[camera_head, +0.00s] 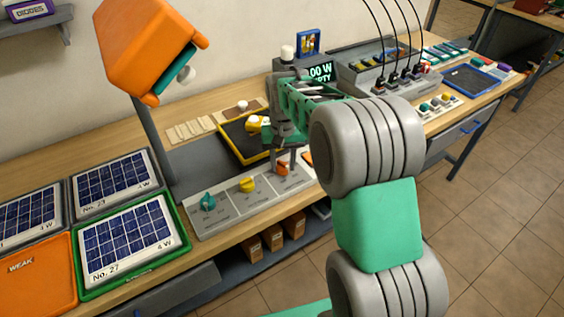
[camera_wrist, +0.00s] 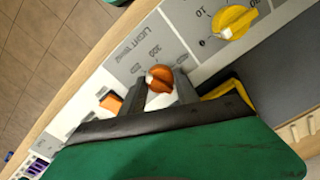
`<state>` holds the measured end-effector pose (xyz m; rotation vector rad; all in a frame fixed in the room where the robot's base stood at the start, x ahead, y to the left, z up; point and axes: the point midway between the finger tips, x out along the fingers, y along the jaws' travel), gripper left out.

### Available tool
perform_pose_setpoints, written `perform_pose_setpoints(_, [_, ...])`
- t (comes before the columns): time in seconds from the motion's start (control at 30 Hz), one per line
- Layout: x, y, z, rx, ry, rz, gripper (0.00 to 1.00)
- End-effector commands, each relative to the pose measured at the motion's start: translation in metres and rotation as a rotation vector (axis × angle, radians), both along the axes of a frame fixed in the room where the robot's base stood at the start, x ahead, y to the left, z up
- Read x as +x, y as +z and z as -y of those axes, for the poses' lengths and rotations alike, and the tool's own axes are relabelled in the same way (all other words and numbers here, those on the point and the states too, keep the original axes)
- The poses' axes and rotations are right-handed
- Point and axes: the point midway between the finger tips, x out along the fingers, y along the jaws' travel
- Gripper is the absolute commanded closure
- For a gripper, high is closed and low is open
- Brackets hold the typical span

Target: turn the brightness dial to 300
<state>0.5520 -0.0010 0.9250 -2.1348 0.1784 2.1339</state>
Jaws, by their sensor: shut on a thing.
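The orange dial (camera_head: 282,169) is the rightmost of three dials on the pale control panel (camera_head: 240,204). In the wrist view the orange dial (camera_wrist: 160,78) sits beside printing that looks like "LIGHT", with a "300" mark near it. A white mark shows on the dial's edge; its exact setting is hard to read. My gripper (camera_head: 284,160) reaches down onto it from above. In the wrist view my gripper (camera_wrist: 159,82) has one finger on each side of the dial, closed on it.
A yellow dial (camera_head: 247,185) and a teal dial (camera_head: 207,201) stand left on the same panel. A black tray with a yellow rim (camera_head: 232,150) lies behind. An orange lamp head (camera_head: 150,45) hangs at upper left. A display (camera_head: 319,73) stands behind my gripper.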

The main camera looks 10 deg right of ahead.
Motion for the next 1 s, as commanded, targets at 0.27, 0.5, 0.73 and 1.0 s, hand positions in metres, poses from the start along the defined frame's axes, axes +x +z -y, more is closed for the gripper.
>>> perform_pose_setpoints(0.27, [-0.0021,-0.0013,-0.0002,-0.001,-0.261,-0.007,1.0])
perform_pose_setpoints(0.5, [-0.0021,-0.0012,-0.0002,-0.002,-0.484,-0.007,1.0])
perform_pose_setpoints(0.73, [-0.0022,-0.0016,-0.0003,-0.003,-0.66,-0.008,1.0])
perform_pose_setpoints(1.0, [-0.0022,-0.0018,-0.0003,-0.002,-0.786,-0.008,1.0])
